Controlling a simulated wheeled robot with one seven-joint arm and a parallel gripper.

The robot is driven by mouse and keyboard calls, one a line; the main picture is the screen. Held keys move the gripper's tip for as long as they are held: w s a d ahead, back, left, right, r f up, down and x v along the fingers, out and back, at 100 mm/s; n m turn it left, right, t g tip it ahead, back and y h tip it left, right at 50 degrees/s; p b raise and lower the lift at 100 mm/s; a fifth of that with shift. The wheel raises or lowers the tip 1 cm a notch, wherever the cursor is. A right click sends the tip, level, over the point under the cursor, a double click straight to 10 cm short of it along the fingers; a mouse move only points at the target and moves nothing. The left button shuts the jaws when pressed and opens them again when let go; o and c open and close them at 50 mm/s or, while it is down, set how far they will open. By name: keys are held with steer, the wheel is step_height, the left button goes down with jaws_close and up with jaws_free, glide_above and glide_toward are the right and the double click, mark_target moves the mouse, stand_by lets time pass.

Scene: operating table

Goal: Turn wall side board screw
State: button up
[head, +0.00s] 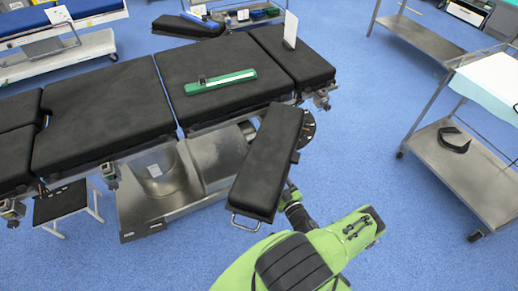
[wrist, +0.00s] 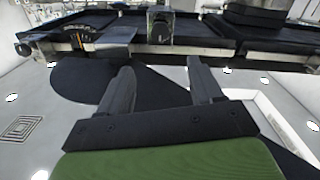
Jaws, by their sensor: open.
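The black side board (head: 265,165) sticks out from the near side of the operating table (head: 115,110), angled toward me, with a metal handle at its end. In the wrist view my gripper (wrist: 160,66) shows two dark fingers, open with a clear gap and nothing between them. The table's side rail (wrist: 200,48) runs across the top of that view. A dark clamp block (wrist: 160,27) sits on it, beyond the fingertips and roughly in line with the gap. I cannot clearly make out the screw. In the head view, the gripper's fingers cannot be made out beside the board.
A green tool (head: 220,81) lies on the table top. A metal cart (head: 465,160) stands at the right, with a dark curved part on its lower shelf. Blue floor (head: 370,130) is free between cart and table. A dark round shape (wrist: 85,85) lies behind the fingers.

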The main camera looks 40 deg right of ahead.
steer(key=b+x, duration=0.8)
steer(key=x, duration=0.7)
steer(key=shift+w, duration=0.25)
steer(key=c, duration=1.1)
steer(key=shift+o, duration=0.2)
